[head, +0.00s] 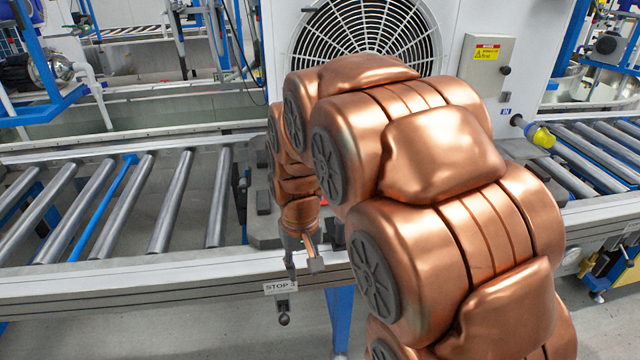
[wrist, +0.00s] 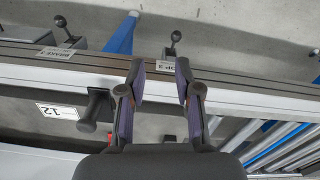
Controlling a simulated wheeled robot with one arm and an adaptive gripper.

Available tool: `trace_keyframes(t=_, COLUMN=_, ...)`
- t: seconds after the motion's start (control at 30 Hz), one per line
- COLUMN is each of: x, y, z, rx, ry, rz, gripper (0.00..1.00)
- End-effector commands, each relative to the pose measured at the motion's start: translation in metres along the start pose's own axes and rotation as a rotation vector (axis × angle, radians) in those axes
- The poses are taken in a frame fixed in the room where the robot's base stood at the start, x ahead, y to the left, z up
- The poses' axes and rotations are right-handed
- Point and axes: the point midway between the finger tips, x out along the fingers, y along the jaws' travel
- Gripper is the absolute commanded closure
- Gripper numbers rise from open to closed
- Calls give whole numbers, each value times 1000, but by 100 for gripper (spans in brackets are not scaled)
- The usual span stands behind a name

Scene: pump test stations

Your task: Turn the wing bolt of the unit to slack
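The large white unit (head: 545,45) with a round fan grille stands behind the conveyor in the head view. No wing bolt can be clearly made out, and my arm hides much of the unit's front. In the wrist view a dark T-shaped handle (wrist: 96,108) sticks out left of my gripper, beside a plate marked 12 (wrist: 60,111); I cannot tell whether it is the wing bolt. My gripper (wrist: 160,82) is open and empty, its fingers over the conveyor's edge rail. In the head view my gripper (head: 304,262) is above the rail near the STOP 3 label.
The STOP 3 label (head: 281,287) has a ball-knobbed lever (head: 283,319) below it. Another ball lever (wrist: 66,30) stands near the BRAKE 3 label (wrist: 56,52). Conveyor rollers (head: 170,200) run left and right. A yellow-capped connector (head: 540,135) and grey switch box (head: 486,65) are at right.

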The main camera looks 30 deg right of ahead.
Motion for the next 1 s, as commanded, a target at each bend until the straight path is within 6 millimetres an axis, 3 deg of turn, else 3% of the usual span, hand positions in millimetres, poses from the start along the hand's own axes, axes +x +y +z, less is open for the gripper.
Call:
trace_keyframes(t=0.1, x=-9, y=16, z=-47, rx=46, ry=50, rz=4, gripper=67)
trace_keyframes(t=0.3, x=-12, y=46, z=-123, rx=110, ry=147, rz=15, gripper=67)
trace_keyframes(t=0.6, x=-7, y=103, z=-224, rx=195, ry=286, rz=32, gripper=67)
trace_keyframes(t=0.8, x=-1, y=134, z=-268, rx=233, ry=359, rz=40, gripper=67)
trace_keyframes(t=1.0, x=5, y=147, z=-286, rx=248, ry=388, rz=43, gripper=67)
